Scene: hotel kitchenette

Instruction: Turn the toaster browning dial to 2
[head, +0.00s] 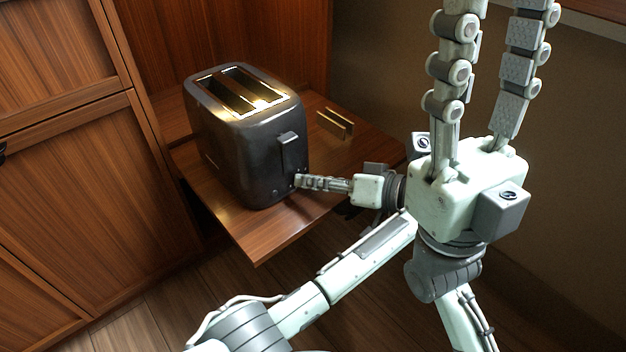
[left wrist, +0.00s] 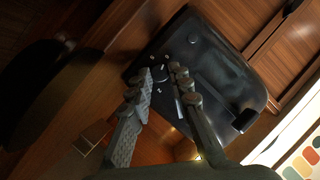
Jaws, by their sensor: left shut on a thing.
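The dark grey toaster (head: 235,140) stands upright on a wooden shelf, its lever end facing my left arm. My left gripper (head: 300,181) reaches that end from the right, low beside the lever (head: 288,150). In the left wrist view, the small dark browning dial (left wrist: 161,74) sits between the fingertips of my left gripper (left wrist: 163,71), which is shut on it. Small pale marks surround the dial; its setting is too small to read. My right gripper (head: 500,20) is raised at the right, fingers pointing up, apart and empty, their tips near or beyond the top edge.
The wooden shelf (head: 270,239) has a free front edge over the floor. Wooden cabinet doors (head: 90,170) are at the left. A colour-patterned panel (left wrist: 300,150) shows at the wrist view's lower right.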

